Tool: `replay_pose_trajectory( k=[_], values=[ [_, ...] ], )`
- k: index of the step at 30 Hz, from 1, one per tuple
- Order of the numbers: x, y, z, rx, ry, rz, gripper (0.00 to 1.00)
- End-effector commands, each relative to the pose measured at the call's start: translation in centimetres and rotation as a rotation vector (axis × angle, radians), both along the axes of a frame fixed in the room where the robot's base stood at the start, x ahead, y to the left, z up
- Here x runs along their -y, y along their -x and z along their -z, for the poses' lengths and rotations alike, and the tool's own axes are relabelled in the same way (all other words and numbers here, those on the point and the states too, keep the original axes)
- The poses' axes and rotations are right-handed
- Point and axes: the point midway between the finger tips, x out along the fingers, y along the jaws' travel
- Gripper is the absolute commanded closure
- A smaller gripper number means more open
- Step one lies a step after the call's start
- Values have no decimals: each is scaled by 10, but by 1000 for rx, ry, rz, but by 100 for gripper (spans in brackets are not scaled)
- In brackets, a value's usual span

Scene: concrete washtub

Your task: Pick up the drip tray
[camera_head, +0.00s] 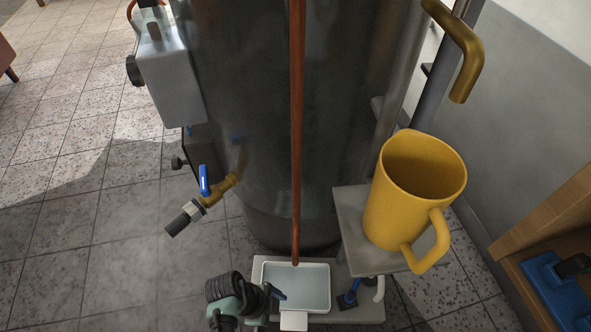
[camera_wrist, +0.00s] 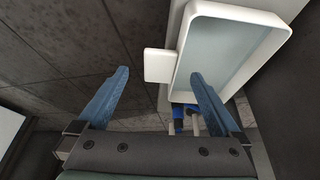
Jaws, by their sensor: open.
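The drip tray (camera_head: 303,290) is a shallow white rectangular tray with a pale grey-blue inside and a flat tab on its near side. It sits on a pale slab at the foot of the big metal tank. In the wrist view the tray (camera_wrist: 222,48) is at upper right, its tab (camera_wrist: 159,65) pointing left. My gripper (camera_head: 275,293) is at the tray's left edge in the head view, partly hidden by its own wrist. In the wrist view my gripper (camera_wrist: 160,76) is open and empty, with its blue fingers spread to either side of the tab in the picture. No contact is visible.
A copper pipe (camera_head: 297,130) hangs down over the tray in front of the tank (camera_head: 250,100). A yellow mug (camera_head: 412,195) stands on a grey stand (camera_head: 352,215) to the right. A blue-handled valve (camera_head: 205,187) juts out at left. Tiled floor is clear at left.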

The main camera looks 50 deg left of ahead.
Motion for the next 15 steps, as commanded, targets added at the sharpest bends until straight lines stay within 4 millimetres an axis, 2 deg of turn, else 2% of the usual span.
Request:
replay_pose_trajectory(
  k=[5, 15],
  values=[
    [3, -5, 10, 1, -1, 1, 0],
    [16, -23, 43, 0, -2, -1, 0]
  ],
)
